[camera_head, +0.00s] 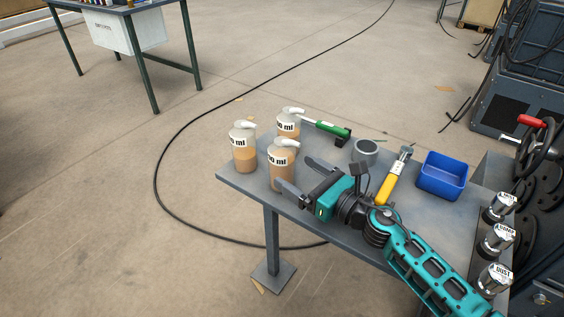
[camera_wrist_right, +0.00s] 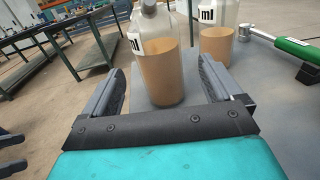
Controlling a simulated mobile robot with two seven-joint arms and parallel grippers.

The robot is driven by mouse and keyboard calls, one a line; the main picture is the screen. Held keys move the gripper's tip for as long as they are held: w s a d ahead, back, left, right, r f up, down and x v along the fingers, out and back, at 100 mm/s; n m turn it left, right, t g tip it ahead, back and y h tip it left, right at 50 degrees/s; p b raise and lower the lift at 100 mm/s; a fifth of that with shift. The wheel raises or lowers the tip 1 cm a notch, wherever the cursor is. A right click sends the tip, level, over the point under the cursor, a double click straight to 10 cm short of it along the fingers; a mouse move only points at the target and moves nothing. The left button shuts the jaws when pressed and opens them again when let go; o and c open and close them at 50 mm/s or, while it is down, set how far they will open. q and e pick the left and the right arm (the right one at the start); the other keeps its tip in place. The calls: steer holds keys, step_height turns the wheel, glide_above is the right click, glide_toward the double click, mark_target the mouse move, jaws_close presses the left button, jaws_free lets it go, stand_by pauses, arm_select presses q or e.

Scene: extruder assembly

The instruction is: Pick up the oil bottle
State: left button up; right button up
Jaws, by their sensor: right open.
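Three clear oil bottles with white caps, "ml" labels and tan oil stand upright at the table's left end. The nearest bottle (camera_head: 282,169) is at my right gripper (camera_head: 292,173), which is open. In the right wrist view, this bottle (camera_wrist_right: 162,72) stands between the two spread fingers (camera_wrist_right: 160,75), with no clear contact. Another bottle (camera_head: 244,155) stands to its left, close to the table's edge. A third bottle (camera_head: 288,125) stands behind; a second bottle also shows at the right in the right wrist view (camera_wrist_right: 216,48). My left gripper is not seen.
The grey table (camera_head: 252,188) also holds a green-handled tool (camera_head: 325,127), a grey round cup (camera_head: 365,151), a yellow-handled tool (camera_head: 388,185) and a blue bin (camera_head: 441,177). Several metal canisters (camera_head: 497,240) stand at the right. A black cable lies on the floor.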

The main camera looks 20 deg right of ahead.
mark_target(292, 170)
steer(key=shift+x, duration=2.65)
steer(key=shift+f, duration=0.15)
steer(key=shift+c, duration=0.3)
steer(key=c, duration=1.2)
steer(key=shift+o, duration=0.2)
